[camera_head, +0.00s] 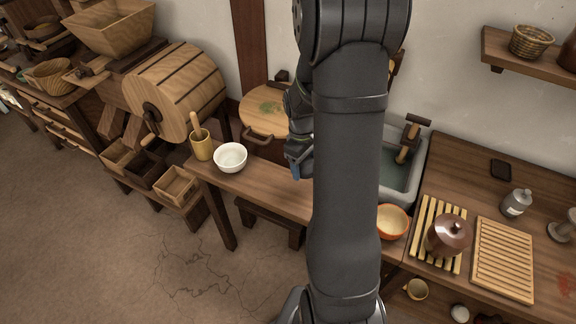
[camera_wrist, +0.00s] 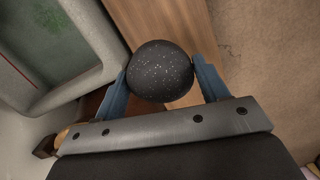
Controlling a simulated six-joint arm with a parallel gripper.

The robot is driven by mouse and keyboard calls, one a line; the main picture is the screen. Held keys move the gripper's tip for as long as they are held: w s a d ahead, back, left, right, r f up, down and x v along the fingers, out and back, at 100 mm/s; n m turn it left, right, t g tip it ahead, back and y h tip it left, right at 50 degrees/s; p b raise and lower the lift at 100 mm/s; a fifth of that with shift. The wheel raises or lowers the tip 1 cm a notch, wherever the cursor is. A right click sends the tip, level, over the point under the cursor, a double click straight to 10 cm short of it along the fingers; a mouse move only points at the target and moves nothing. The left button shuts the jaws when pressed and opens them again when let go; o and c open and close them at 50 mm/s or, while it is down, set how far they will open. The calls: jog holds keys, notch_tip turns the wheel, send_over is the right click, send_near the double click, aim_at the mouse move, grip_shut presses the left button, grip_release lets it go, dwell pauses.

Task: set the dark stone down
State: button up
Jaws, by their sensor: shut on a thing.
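The dark stone (camera_wrist: 160,71) is a round black lump with pale specks. In the wrist view it sits between the two blue fingers of my gripper (camera_wrist: 163,82), which is shut on it. In the head view my gripper (camera_head: 298,165) is mostly behind my arm, with a bit of blue finger showing over the wooden counter (camera_head: 270,192). The stone is hidden in the head view. I cannot tell how far above the counter it is.
A white bowl (camera_head: 230,157) and a wooden mortar with pestle (camera_head: 201,145) stand left on the counter. A round wooden lid (camera_head: 268,112) lies behind. A sink (camera_head: 405,170), an orange bowl (camera_head: 392,221) and a brown lidded pot (camera_head: 448,236) are to the right.

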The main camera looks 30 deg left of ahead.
jog(key=shift+w+d+r, duration=0.15)
jog(key=shift+d+r, duration=0.3)
jog(key=shift+d, duration=0.3)
jog(key=shift+d, duration=0.1)
